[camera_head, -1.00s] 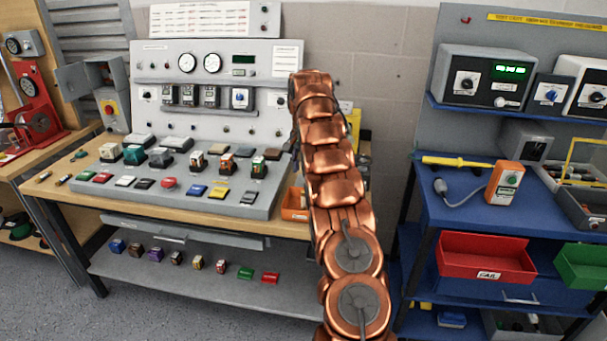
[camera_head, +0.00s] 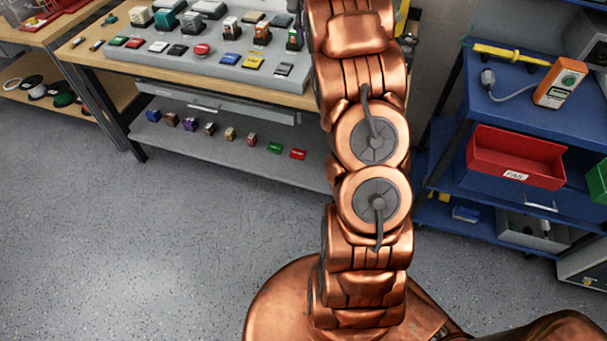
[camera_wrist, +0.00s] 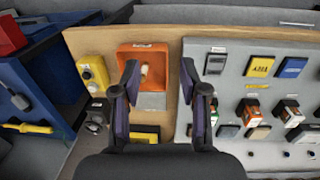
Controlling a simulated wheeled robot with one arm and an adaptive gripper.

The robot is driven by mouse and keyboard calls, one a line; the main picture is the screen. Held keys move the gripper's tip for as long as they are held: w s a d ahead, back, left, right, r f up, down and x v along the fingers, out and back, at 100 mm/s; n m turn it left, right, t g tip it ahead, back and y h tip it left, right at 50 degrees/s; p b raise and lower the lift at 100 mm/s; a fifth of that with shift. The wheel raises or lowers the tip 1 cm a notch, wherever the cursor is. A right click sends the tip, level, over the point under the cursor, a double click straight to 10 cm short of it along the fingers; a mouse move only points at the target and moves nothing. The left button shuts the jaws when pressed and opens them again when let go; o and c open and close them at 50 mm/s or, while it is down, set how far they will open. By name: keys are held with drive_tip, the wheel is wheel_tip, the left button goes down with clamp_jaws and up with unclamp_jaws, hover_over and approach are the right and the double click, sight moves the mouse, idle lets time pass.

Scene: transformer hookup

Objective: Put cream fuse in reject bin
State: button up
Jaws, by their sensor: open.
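In the wrist view a small cream cylindrical piece (camera_wrist: 144,70), which looks like the cream fuse, sits in an orange bin (camera_wrist: 124,57) on the wooden bench. My gripper (camera_wrist: 160,75) is open and empty above the bench, its left finger overlapping the bin in the picture. The cream piece shows just right of that fingertip, not gripped. A red bin (camera_head: 512,158), its label apparently reading FAIL, stands on the blue cart at the right of the head view. Part of a red thing (camera_wrist: 11,36) shows at the wrist view's left edge. The head view does not show my gripper.
A grey sloped board (camera_head: 190,52) with several modules lies on the bench, right of the bin in the wrist view. A yellow box (camera_wrist: 93,73) stands left of the bin. An orange meter (camera_head: 560,82) and yellow tool (camera_head: 510,54) lie on the cart.

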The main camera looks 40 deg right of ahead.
drive_tip(key=s+a+r+n, duration=0.1)
drive_tip(key=s+a+n, duration=0.1)
drive_tip(key=s+a, duration=0.6)
drive_tip(key=s+a+r+n, duration=0.1)
drive_tip(key=s+a+n, duration=0.2)
drive_tip(key=s+a, duration=0.55)
drive_tip(key=s+a+f+n, duration=0.3)
drive_tip(key=s+a, duration=0.3)
drive_tip(key=s, duration=0.4)
drive_tip(key=s+a+f+n+g, duration=0.1)
drive_tip(key=s+a+f+n, duration=0.2)
drive_tip(key=s+a, duration=0.4)
drive_tip(key=s+f, duration=0.1)
drive_tip(key=s, duration=0.2)
drive_tip(key=shift+a+f, duration=0.25)
drive_tip(key=shift+f, duration=0.05)
drive_tip(key=shift+s, duration=0.1)
drive_tip(key=shift+r, duration=0.15)
